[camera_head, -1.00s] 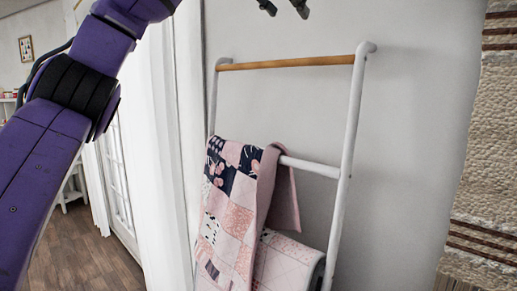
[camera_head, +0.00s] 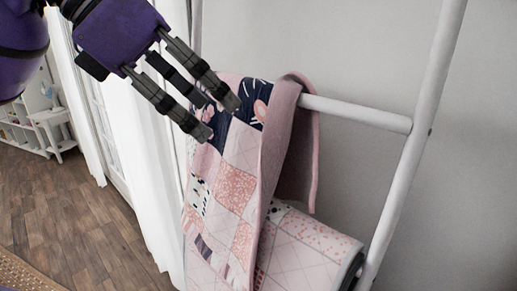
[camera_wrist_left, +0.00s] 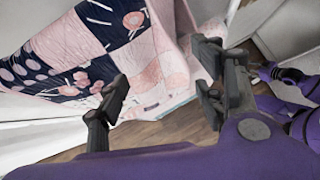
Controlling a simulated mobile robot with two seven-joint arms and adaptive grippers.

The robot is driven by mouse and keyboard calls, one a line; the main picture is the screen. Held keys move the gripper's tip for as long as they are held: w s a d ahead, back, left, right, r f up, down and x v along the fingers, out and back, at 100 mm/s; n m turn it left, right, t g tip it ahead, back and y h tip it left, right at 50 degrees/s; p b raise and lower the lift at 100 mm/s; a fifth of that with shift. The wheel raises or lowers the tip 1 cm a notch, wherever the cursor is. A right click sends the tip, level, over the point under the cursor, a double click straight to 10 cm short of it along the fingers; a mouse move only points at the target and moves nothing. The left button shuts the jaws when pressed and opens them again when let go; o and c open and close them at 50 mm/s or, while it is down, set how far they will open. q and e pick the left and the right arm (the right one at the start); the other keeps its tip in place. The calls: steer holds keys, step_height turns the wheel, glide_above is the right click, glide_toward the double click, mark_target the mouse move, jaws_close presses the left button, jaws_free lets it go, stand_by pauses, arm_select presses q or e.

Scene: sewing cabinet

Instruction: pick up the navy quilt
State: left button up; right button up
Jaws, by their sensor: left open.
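The quilt (camera_head: 242,148), a patchwork of pink, white and navy squares, hangs folded over a rung of a white ladder rack. Its plain pink underside shows at the right fold. My left gripper (camera_head: 218,121) is open and empty, in front of the quilt's upper left part in the head view. In the left wrist view the quilt (camera_wrist_left: 150,75) fills the upper middle, with navy patches at its top and left. The open left gripper (camera_wrist_left: 163,78) has its fingers spread across the near side of it there. I cannot tell whether they touch the cloth.
The ladder rack (camera_head: 407,165) stands by a grey wall. Another pale pink quilted piece (camera_head: 305,252) hangs lower on it. A white curtain (camera_head: 135,150) is close on the left. A white shelf (camera_head: 40,125) stands far left, with open wooden floor (camera_head: 75,215) before it.

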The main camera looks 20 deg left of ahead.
arm_select(q)
steer(key=b+x, duration=0.3)
steer(key=x, duration=0.6)
steer(key=shift+d+f, duration=0.25)
steer(key=shift+d, duration=0.1)
arm_select(e)
steer(key=f, duration=0.1)
steer(key=s+f, duration=0.1)
steer(key=f, duration=0.1)
steer(key=shift+s+d+f, duration=0.15)
steer(key=shift+f, duration=0.15)
arm_select(q)
steer(key=shift+f, duration=0.1)
arm_select(e)
steer(key=shift+s+d+f+g, duration=0.1)
steer(key=shift+s+f+g, duration=0.05)
steer(key=shift+s+g, duration=0.15)
arm_select(q)
steer(key=shift+b+x, duration=0.55)
steer(key=shift+x, duration=0.85)
arm_select(e)
steer(key=shift+s+f, duration=0.3)
steer(key=shift+f, duration=0.15)
arm_select(q)
steer(key=shift+d, duration=0.1)
steer(key=shift+c, duration=0.5)
jaws_close()
